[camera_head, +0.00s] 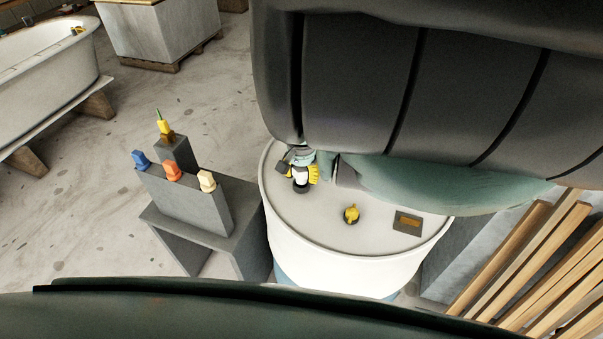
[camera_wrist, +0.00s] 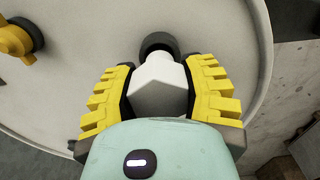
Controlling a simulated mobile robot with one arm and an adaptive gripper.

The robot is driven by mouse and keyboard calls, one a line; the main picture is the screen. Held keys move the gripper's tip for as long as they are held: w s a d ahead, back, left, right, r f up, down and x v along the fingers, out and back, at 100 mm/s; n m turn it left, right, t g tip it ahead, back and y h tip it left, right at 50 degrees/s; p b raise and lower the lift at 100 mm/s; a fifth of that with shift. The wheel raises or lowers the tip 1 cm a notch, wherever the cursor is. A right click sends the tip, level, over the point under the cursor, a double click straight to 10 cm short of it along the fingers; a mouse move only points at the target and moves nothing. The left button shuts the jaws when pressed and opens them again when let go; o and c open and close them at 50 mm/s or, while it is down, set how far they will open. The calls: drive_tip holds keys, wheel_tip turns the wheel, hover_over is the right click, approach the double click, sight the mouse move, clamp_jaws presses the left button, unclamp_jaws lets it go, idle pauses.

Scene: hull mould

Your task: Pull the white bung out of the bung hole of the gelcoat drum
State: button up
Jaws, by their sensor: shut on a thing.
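The gelcoat drum (camera_head: 340,258) is white, with a pale flat top that fills most of the wrist view (camera_wrist: 85,85). The white bung (camera_wrist: 158,85) sits between the yellow-padded fingers of my gripper (camera_wrist: 160,95), which is shut on it. A dark ring (camera_wrist: 157,42), the bung hole's collar, shows just beyond the bung. In the head view the bung (camera_head: 300,175) and my gripper (camera_head: 301,172) are at the left part of the drum top, above a dark collar (camera_head: 301,187). I cannot tell whether the bung is still seated in the hole.
A yellow fitting (camera_head: 351,214) and a brown label plate (camera_head: 408,222) are on the drum top. A grey stand (camera_head: 195,205) with several coloured plugs is left of the drum. Timber planks (camera_head: 535,260) lie at the right. Open concrete floor (camera_head: 215,110) lies behind the stand.

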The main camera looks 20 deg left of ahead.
drive_tip(key=s+d+p, duration=0.2)
drive_tip(key=s+p, duration=0.2)
drive_tip(key=s+d+r+p, duration=0.1)
drive_tip(key=s+d+p, duration=0.2)
drive_tip(key=s+p, duration=0.1)
drive_tip(key=s+d+p, duration=0.3)
drive_tip(key=s+p, duration=0.2)
drive_tip(key=shift+s+r, duration=0.25)
drive_tip(key=shift+r, duration=0.1)
drive_tip(key=shift+s+d+r+p, duration=0.15)
drive_tip(key=shift+r+p, duration=0.25)
drive_tip(key=shift+p, duration=0.25)
drive_tip(key=shift+r+p, duration=0.95)
drive_tip(key=shift+p, duration=0.05)
drive_tip(key=shift+r+p, duration=1.35)
drive_tip(key=shift+r, duration=0.15)
drive_tip(key=shift+r, duration=0.1)
drive_tip(key=shift+r+p, duration=1.4)
drive_tip(key=shift+p, duration=0.05)
